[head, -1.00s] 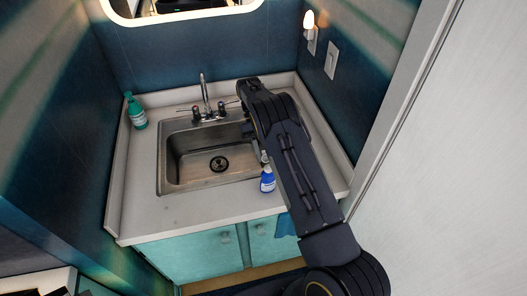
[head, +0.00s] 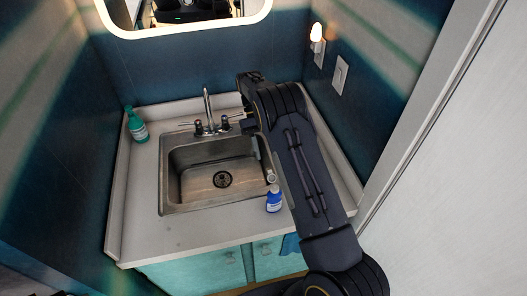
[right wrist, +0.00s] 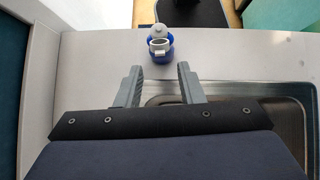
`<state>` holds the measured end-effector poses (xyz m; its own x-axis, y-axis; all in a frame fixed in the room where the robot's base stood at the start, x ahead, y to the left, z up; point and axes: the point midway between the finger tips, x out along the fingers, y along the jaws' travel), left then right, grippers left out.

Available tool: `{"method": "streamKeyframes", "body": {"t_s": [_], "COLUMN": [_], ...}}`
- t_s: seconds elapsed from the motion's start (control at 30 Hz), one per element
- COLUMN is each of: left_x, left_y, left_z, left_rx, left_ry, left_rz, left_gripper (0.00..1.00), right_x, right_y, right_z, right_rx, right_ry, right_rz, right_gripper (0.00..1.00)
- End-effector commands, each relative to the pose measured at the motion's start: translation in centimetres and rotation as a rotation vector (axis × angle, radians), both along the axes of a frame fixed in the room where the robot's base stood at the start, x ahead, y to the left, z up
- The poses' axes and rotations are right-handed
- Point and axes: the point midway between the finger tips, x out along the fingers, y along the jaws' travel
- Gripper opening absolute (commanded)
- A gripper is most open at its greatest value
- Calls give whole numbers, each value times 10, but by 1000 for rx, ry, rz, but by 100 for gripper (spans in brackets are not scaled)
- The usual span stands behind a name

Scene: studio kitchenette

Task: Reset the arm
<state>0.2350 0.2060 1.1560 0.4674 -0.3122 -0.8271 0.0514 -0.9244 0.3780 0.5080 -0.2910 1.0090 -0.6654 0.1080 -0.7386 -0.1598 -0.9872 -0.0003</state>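A small blue bottle (head: 273,202) with a pale open cap stands on the counter by the sink's front right corner. It also shows in the right wrist view (right wrist: 160,48), just beyond my fingertips. My right gripper (right wrist: 159,68) is open and empty, its two grey fingers apart and the bottle not between them. In the head view my right arm reaches over the counter's right side, and its links mostly hide the gripper. My left gripper is in neither view.
The metal sink (head: 168,188) is set in the pale counter (head: 150,225), with a faucet (head: 207,106) behind it. A green bottle (head: 136,126) stands at the back left corner. Walls close in the counter on both sides. The counter's left front is clear.

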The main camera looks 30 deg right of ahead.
Motion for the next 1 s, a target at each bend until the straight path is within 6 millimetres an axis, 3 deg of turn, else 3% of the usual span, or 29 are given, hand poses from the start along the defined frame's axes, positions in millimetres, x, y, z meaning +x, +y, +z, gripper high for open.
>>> {"method": "streamKeyframes", "body": {"t_s": [0.57,0.77,1.0], "left_x": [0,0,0], "left_y": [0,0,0], "left_z": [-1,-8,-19], "left_rx": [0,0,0], "left_ry": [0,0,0], "left_rz": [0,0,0], "left_gripper": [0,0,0], "right_x": [-1,-20,-78], "right_y": [-2,-13,-8], "right_z": [5,45,105], "right_rx": [5,66,172], "right_ry": [-13,-154,-438], "right_rz": [-7,-78,-157], "right_gripper": [35,35,35]}}
